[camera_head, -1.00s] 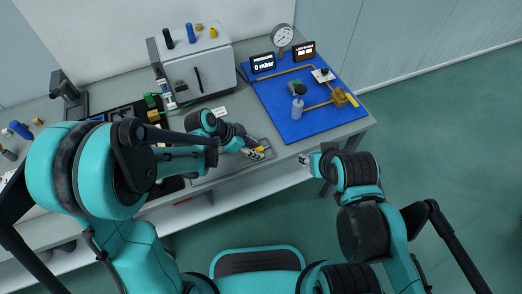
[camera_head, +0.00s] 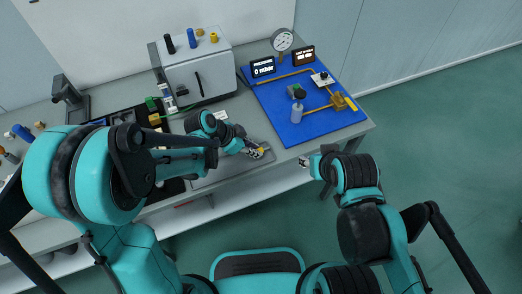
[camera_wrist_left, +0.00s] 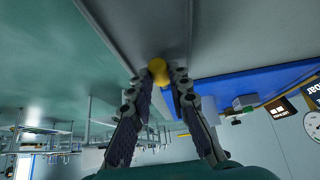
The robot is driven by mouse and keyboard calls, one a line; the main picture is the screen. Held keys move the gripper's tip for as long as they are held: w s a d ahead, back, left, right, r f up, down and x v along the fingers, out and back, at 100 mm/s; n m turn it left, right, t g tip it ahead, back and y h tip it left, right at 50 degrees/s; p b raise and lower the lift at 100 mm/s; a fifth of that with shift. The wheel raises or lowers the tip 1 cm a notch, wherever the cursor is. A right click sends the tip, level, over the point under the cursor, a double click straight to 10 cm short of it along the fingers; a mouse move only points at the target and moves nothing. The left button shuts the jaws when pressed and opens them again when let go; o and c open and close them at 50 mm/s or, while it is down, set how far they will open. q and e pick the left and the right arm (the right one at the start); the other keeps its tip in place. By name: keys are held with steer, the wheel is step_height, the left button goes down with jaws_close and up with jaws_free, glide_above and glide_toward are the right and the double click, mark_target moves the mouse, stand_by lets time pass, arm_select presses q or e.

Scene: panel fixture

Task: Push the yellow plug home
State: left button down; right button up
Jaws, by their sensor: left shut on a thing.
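The yellow plug (camera_wrist_left: 158,70) is between the fingertips of my left gripper (camera_wrist_left: 160,80) in the left wrist view, its rounded end showing beyond them. In the head view, my left gripper (camera_head: 253,151) is low over the front of the bench, with a bit of yellow at its tip. The blue panel (camera_head: 290,128) lies to its right, apart from the plug. My right gripper (camera_head: 306,161) is off the bench's front edge, small in view; its jaws cannot be made out.
The panel carries yellow pipes, a grey cylinder (camera_head: 297,113) and a yellow-handled valve (camera_head: 339,102). Behind it stand a round gauge (camera_head: 282,40) and two displays. A grey box (camera_head: 197,72) with coloured pegs on top stands left of the panel. A black tray (camera_head: 128,112) lies farther left.

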arm_select(q)
steer(key=shift+r+p, duration=1.55)
steer(key=shift+r, duration=0.75)
steer(key=shift+f, duration=0.1)
